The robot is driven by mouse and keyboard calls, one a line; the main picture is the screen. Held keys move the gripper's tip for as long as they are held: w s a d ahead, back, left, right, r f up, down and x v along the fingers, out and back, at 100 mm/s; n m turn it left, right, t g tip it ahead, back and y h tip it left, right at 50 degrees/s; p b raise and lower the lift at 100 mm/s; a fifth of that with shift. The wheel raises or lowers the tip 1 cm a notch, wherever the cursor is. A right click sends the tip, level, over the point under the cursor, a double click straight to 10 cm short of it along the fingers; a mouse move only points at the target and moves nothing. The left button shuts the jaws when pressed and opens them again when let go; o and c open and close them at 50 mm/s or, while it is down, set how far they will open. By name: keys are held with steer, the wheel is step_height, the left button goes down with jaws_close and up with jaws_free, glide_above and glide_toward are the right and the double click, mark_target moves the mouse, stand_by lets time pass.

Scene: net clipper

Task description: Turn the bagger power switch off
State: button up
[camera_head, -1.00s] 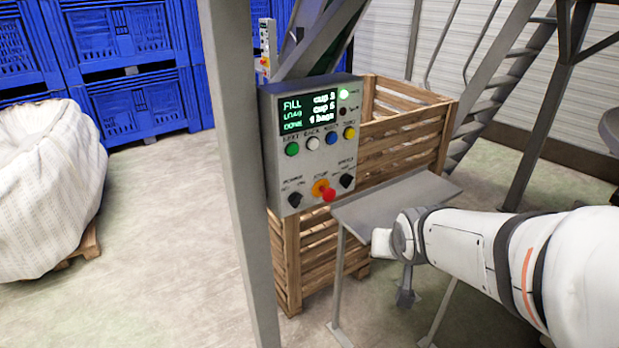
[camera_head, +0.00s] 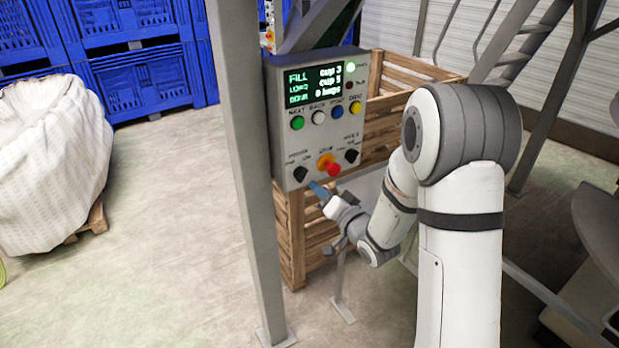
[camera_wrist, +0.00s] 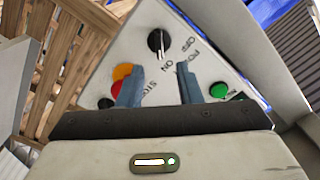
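The bagger control panel (camera_head: 317,110) is a grey box on a post. Its power switch (camera_head: 301,175) is a black rotary knob at the panel's lower left. In the wrist view the power switch (camera_wrist: 160,42) stands ahead of the fingertips, and its light mark seems to point to the ON label. My gripper (camera_head: 318,189) is just below and right of the knob in the head view. In the wrist view my gripper (camera_wrist: 159,82) is open, with empty space between its two blue-grey fingers. It looks apart from the knob.
The red stop button (camera_head: 333,169) on its orange base is right of the power switch, and it shows near the left finger in the wrist view (camera_wrist: 118,90). A second black knob (camera_head: 352,156) is further right. A wooden crate (camera_head: 290,235) stands behind the panel.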

mark_target(306, 175)
steer(key=p+x, duration=0.1)
steer(key=x, duration=0.5)
steer(key=shift+w+a+p, duration=0.25)
steer(key=shift+w+p, duration=0.05)
steer(key=shift+p, duration=0.1)
jaws_close()
